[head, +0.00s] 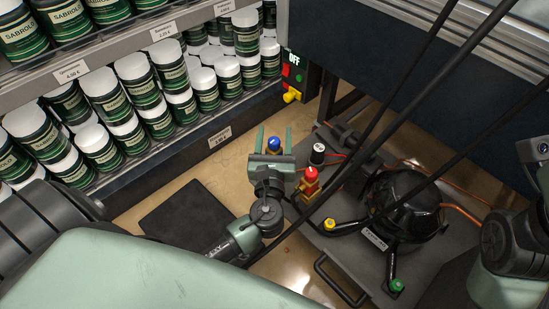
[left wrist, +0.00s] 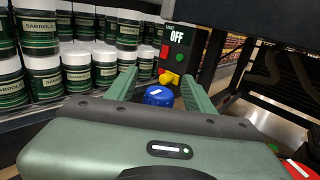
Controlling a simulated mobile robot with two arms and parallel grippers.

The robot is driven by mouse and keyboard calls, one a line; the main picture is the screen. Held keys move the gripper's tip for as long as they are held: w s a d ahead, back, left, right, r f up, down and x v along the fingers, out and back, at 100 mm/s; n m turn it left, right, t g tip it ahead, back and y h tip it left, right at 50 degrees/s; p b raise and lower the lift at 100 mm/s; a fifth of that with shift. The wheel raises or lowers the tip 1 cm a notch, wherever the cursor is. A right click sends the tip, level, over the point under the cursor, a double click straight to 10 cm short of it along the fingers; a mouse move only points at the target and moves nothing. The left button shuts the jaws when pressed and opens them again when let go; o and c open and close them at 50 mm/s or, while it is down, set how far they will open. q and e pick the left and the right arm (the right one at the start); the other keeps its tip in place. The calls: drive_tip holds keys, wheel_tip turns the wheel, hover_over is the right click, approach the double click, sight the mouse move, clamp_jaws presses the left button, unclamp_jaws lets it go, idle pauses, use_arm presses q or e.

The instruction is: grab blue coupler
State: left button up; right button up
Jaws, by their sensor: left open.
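The blue coupler (head: 274,143) shows in the head view as a blue cap on a yellowish fitting, between the fingers of my left gripper (head: 273,139). My left gripper is open, with its two green fingers apart. The fingers of my right gripper are not in view; only part of my right arm shows at the right edge.
A red-capped coupler (head: 311,174) and a black-and-white cap (head: 318,154) stand close to the right. The pump (head: 405,205) sits on a grey cart with yellow (head: 329,224) and green (head: 397,285) caps. Shelves of jars (head: 107,95) line the left. An OFF switch box (head: 293,75) stands behind.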

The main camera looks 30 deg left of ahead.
use_arm(q)
drive_tip(key=shift+w+a, duration=0.3)
drive_tip(key=shift+w, duration=0.35)
clamp_jaws()
idle(1.0)
